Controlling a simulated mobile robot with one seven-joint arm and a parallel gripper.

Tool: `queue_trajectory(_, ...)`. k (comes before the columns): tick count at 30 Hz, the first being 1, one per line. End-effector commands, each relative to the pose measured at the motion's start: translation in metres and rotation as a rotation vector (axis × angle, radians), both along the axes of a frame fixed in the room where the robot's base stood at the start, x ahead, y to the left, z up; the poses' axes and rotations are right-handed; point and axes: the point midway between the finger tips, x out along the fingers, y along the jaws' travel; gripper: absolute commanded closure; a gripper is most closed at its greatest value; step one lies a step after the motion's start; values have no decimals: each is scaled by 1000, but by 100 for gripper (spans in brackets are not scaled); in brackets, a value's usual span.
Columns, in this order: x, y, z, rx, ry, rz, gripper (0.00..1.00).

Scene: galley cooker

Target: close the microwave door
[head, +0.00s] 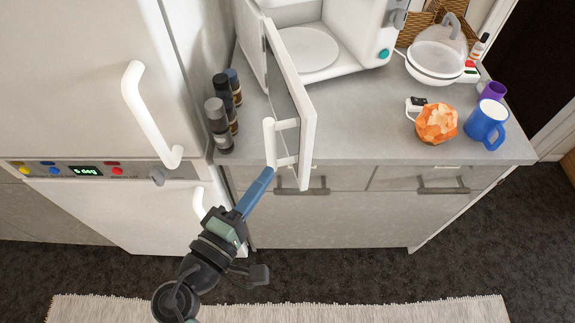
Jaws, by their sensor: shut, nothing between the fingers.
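The white microwave (350,40) stands on the grey counter, with its round plate (308,50) showing inside. Its door (296,95) stands wide open and juts toward me past the counter's front edge. The door's white handle (270,142) is on the door's left face. My gripper (268,174) is shut and empty, with its blue fingers pointing up at the lower end of the handle. The tips are at or very near the handle and door edge; I cannot tell whether they touch.
Several dark-capped jars (219,124) stand left of the door, by the white fridge (80,80). Right of the door are an orange faceted object (437,123), a blue mug (486,122), a purple cup (493,91) and a white lidded appliance (437,55). The counter (360,125) between is clear.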

Motion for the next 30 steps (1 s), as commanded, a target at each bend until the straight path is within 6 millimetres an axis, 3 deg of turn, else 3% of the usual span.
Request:
queue_trajectory(1, 9, -6, 3, 0, -1, -4, 100)
queue_trajectory(9, 17, -39, 1, 0, 1, -2, 100)
queue_trajectory(30, 25, -53, -1, 1, 0, 22, 100)
